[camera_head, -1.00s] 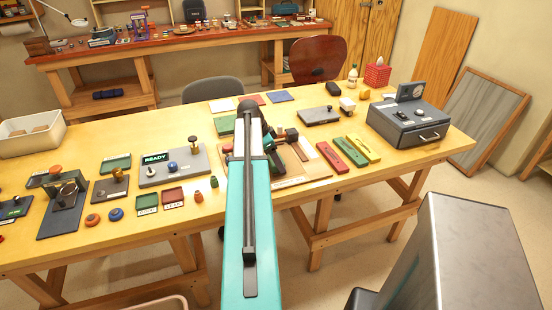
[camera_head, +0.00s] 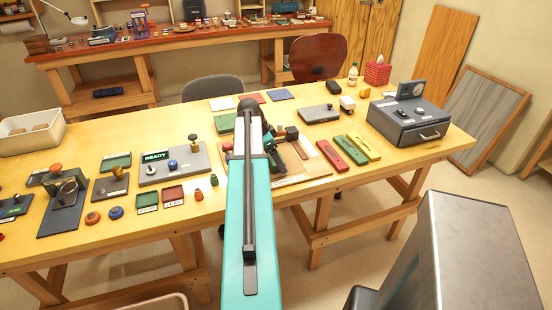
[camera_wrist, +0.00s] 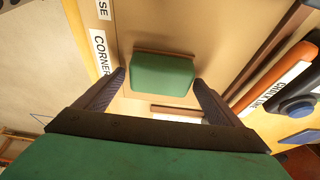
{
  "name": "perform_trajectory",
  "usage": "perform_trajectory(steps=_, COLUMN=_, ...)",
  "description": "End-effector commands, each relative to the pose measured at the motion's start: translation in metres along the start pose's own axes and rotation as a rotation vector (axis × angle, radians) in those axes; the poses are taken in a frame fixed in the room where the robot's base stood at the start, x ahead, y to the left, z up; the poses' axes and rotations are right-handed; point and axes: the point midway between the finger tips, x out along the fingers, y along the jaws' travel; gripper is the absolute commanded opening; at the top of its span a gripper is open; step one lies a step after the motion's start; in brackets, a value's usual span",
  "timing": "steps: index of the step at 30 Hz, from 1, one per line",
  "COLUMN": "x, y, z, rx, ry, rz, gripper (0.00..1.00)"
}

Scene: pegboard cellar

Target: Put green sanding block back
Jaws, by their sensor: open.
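In the wrist view a green sanding block (camera_wrist: 162,75) lies on a tan board (camera_wrist: 150,28), between the two dark fingers of my gripper (camera_wrist: 160,80). The fingers are open, with a gap showing on each side of the block. I cannot tell how far above the board the fingertips are. In the head view my gripper (camera_head: 283,142) is over the wooden board (camera_head: 312,170) on the workbench, and my arm covers much of that area. The sanding block is not clear there.
Long red (camera_head: 332,156), green (camera_head: 350,151) and yellow (camera_head: 364,147) pieces lie to the right of the board. A grey box with a gauge (camera_head: 408,120) stands further right. A device with a READY display (camera_head: 172,164) stands left of my arm. Labels lie near the block.

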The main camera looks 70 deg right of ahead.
Motion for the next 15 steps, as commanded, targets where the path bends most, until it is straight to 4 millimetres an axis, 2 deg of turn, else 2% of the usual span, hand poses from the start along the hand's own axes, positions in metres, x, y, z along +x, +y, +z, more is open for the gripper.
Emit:
perform_trajectory(steps=8, x=-0.019, y=0.000, z=0.000, rx=0.000, ry=0.000, rz=-0.001, gripper=0.89)
perform_trajectory(steps=15, x=-0.048, y=-0.001, z=0.000, rx=0.000, ry=0.001, rz=-0.003, gripper=0.89)
